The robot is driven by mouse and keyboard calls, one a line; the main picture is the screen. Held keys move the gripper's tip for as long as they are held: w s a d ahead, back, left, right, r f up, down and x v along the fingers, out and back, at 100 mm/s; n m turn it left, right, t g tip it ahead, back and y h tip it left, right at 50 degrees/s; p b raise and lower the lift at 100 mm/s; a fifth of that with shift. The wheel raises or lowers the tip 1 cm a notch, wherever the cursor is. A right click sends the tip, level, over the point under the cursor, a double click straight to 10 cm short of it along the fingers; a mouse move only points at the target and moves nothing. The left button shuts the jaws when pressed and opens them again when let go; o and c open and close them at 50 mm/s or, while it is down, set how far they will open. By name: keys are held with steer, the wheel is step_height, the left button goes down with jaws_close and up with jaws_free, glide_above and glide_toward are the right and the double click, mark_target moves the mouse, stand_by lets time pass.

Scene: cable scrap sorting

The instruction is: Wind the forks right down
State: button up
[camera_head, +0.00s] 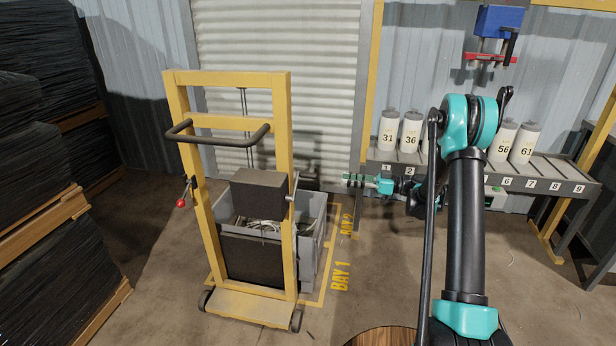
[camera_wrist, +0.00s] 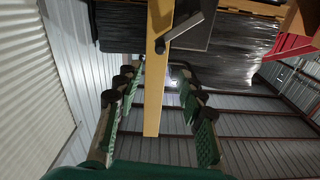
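A short lever with a red knob (camera_head: 181,203) sticks out on the mast's left side. A small grey crank-like part (camera_head: 290,198) shows at the right post. My gripper (camera_head: 348,180) is right of the stacker, apart from it, pointing left. In the wrist view its fingers (camera_wrist: 158,84) are spread and empty; the yellow post (camera_wrist: 156,100) and a grey arm (camera_wrist: 186,32) show beyond them.
A grey crate (camera_head: 320,225) of cables sits behind the mast, beside yellow floor markings (camera_head: 340,276). Dark stacks on pallets (camera_head: 50,290) stand left. A numbered bench (camera_head: 555,178) with white cylinders (camera_head: 389,130) stands right. Floor between stacker and my arm is open.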

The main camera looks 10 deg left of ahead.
mark_target(299, 174)
steer(key=a, duration=1.5)
steer(key=shift+w+a, duration=0.25)
steer(key=shift+a, duration=0.05)
jaws_close()
